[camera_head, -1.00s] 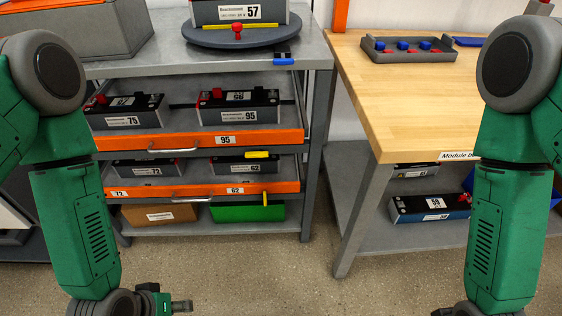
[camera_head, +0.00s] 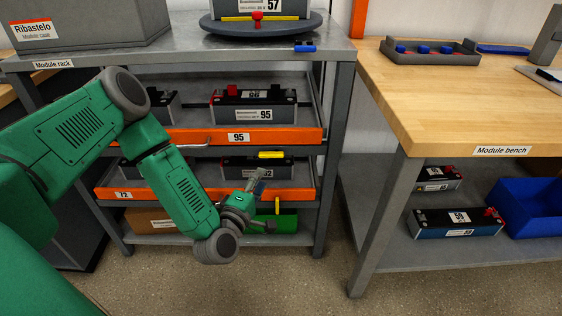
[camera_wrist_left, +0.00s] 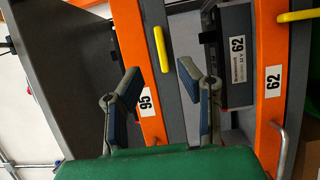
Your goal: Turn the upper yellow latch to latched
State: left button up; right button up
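The upper yellow latch (camera_head: 271,155) lies level, just below the orange front of the drawer labelled 95 (camera_head: 238,138). In the left wrist view this latch (camera_wrist_left: 161,48) lies along the edge beside the orange 95 front, beyond my fingertips and apart from them. A lower yellow latch (camera_head: 277,205) stands upright at the orange front of the lower drawer; it also shows in the wrist view (camera_wrist_left: 298,16). My left gripper (camera_head: 265,199) is in front of the lower drawer, below the upper latch. Its two fingers (camera_wrist_left: 158,80) are spread with nothing between them. My right gripper is out of view.
The rack top (camera_head: 180,52) holds a grey case and a round turntable (camera_head: 262,29). Battery modules (camera_head: 254,110) sit in the drawers. Drawer handles stick out near my left gripper (camera_wrist_left: 282,152). The wooden module bench (camera_head: 470,95) stands at right, with clear floor between.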

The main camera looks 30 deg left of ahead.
aim_at(271, 155)
pick_arm(q)
jog(key=w+a+b, duration=0.1)
jog(key=w+b, duration=0.1)
jog(key=w, duration=0.8)
jog(key=shift+a+b, duration=0.3)
jog(key=shift+a, duration=0.1)
jog(key=shift+w, duration=0.1)
grip_shut()
